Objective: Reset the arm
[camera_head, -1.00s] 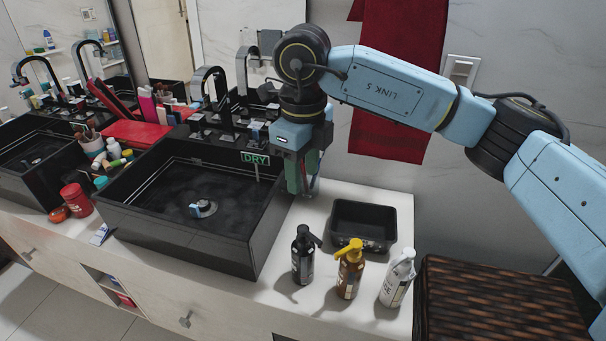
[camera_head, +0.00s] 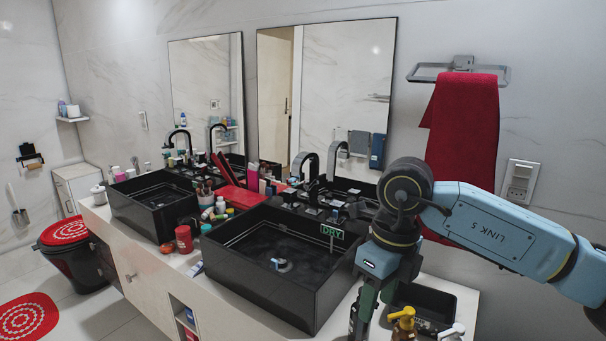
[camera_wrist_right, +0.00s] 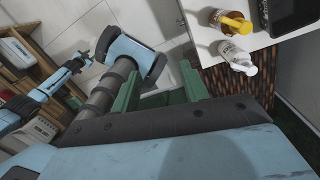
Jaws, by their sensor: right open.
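My right gripper (camera_head: 366,308) hangs at the lower right of the head view, in front of the right basin's side. In the right wrist view its two green fingers (camera_wrist_right: 160,92) are apart with nothing between them. Floor and part of my own body show past them. The counter with a yellow-pump bottle (camera_wrist_right: 231,21) and a white bottle (camera_wrist_right: 237,57) lies to the right of the fingers there. In the head view the yellow pump (camera_head: 404,322) shows just right of the gripper. My left gripper does not show in the head view.
The black right basin (camera_head: 318,303) stands left of the gripper. A black tray (camera_head: 432,300) sits behind the bottles. A red towel (camera_head: 464,125) hangs on the wall behind my arm. In the wrist view, a woven basket (camera_wrist_right: 226,88) stands beside the counter.

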